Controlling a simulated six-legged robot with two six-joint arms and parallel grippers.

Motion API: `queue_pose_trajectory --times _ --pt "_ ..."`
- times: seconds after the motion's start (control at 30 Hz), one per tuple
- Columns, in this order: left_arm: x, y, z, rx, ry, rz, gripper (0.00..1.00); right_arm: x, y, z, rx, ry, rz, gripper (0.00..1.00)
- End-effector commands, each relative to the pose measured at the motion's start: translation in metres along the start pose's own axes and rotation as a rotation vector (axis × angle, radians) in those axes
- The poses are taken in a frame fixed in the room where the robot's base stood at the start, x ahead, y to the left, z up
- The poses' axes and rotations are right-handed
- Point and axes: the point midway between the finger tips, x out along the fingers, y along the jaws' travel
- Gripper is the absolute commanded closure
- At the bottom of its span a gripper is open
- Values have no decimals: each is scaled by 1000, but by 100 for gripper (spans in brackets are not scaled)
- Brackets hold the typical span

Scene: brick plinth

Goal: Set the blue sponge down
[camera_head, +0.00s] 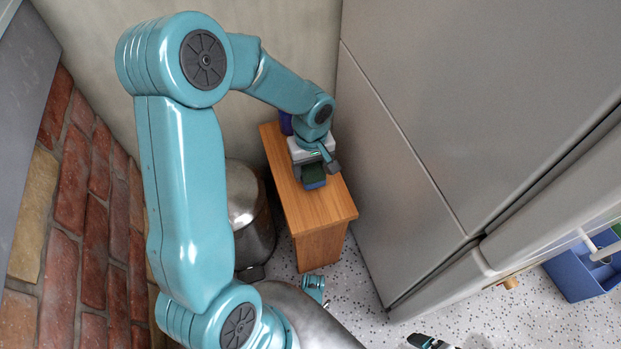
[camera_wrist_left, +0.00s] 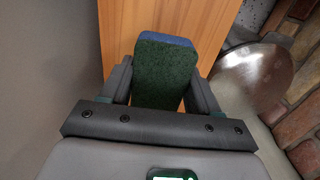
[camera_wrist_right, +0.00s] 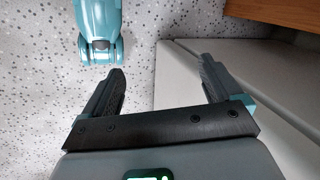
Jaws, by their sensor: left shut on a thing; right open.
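The blue sponge (camera_wrist_left: 163,72) has a dark green scouring face and a blue edge. In the left wrist view it sits between the fingers of my left gripper (camera_wrist_left: 155,88), which is shut on it. In the head view my left gripper (camera_head: 315,172) is over the top of a wooden cabinet (camera_head: 318,208), and the sponge (camera_head: 313,174) shows just below it. I cannot tell whether the sponge touches the wood. My right gripper (camera_wrist_right: 165,85) is open and empty above the speckled floor, beside a pale panel.
A dark blue object (camera_head: 286,122) stands at the cabinet's back, partly behind my left arm. A metal bin (camera_head: 248,215) is left of the cabinet. A tall grey fridge (camera_head: 480,90) stands close on the right. A blue crate (camera_head: 585,272) is at far right. The cabinet's front top is bare.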

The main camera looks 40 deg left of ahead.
Motion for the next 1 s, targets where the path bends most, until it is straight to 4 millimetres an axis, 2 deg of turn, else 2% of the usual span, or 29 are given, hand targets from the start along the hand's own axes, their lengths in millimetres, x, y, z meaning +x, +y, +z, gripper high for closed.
queue_pose_trajectory --times 0.23,0.67,0.7,0.73,0.77,1.0 --pt "40 -1 -2 -1 -2 -2 67 16 8 -3 10 9 1 8" --pt "44 0 -2 -1 0 0 67 18 9 -6 8 18 1 8" --pt "42 0 -2 -1 0 0 26 17 8 -6 8 18 1 8" --pt "42 0 -2 -1 0 0 16 17 8 -6 8 18 1 8" --pt "42 0 -2 -1 0 0 13 17 8 -6 8 18 1 8" --pt "42 0 -2 0 0 0 13 16 8 -6 8 17 1 8"
